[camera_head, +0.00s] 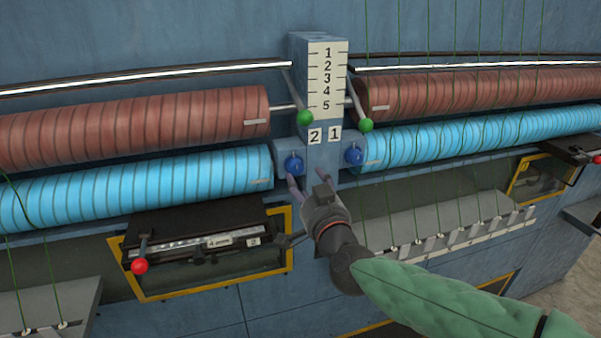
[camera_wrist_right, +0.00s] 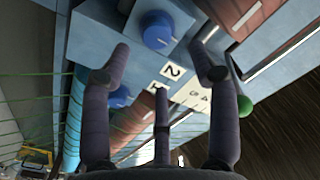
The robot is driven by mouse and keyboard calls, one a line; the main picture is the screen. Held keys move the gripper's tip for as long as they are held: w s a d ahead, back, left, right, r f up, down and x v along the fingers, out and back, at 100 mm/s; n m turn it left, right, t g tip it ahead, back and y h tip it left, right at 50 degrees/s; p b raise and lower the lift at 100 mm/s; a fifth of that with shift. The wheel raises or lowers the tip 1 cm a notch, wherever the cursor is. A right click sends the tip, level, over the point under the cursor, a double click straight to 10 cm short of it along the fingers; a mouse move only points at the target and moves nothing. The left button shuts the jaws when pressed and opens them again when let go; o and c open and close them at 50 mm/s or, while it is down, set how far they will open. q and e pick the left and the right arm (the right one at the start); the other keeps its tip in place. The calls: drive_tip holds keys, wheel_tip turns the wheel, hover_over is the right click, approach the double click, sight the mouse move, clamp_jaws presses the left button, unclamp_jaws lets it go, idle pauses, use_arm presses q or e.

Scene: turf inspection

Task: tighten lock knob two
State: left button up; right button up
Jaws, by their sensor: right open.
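Lock knob two (camera_head: 293,163) is a blue round knob on a pale blue block, left of the label 2 (camera_head: 314,136). It also shows in the right wrist view (camera_wrist_right: 156,30), above and between the fingertips. My right gripper (camera_head: 309,178) is open and empty, just below and to the right of this knob in the head view. In the wrist view its dark fingers (camera_wrist_right: 165,62) are spread, with nothing between them; I cannot tell the exact gap to the knob. My left gripper is not in view.
A similar blue knob (camera_head: 353,154) sits right of the label 1 (camera_head: 334,133). Green ball levers (camera_head: 305,118) hang above. Blue rollers (camera_head: 130,187) and red-brown rollers (camera_head: 130,127) run to both sides. A black box with a red ball handle (camera_head: 139,266) stands lower left.

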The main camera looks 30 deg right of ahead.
drive_tip(key=shift+v, duration=2.3)
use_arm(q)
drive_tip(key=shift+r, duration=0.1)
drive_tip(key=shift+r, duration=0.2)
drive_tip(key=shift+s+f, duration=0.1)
